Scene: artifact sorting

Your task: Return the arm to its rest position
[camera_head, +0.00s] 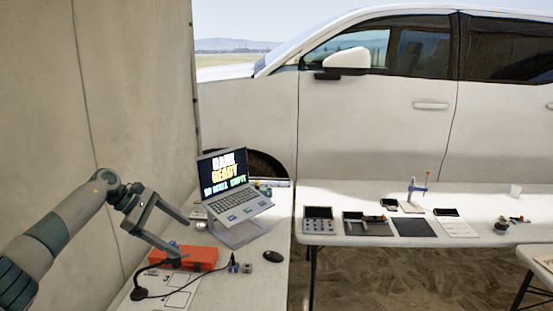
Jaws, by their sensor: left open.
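My left arm (60,230) reaches in from the left edge over the left table. My left gripper (183,237) is open, with two grey fingers spread apart and nothing between them. It hangs above the left part of the table, close to an orange box (197,259). The lower finger appears in front of the box's left part; I cannot tell whether it touches. My right gripper and right arm are not in view.
An open laptop (238,203) on a stand, a dark mouse (272,256) and a black cable (139,293) lie on the left table (268,227). A second table (460,190) holds trays and tools. A white car (390,125) stands behind. A fabric wall (100,90) rises on the left.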

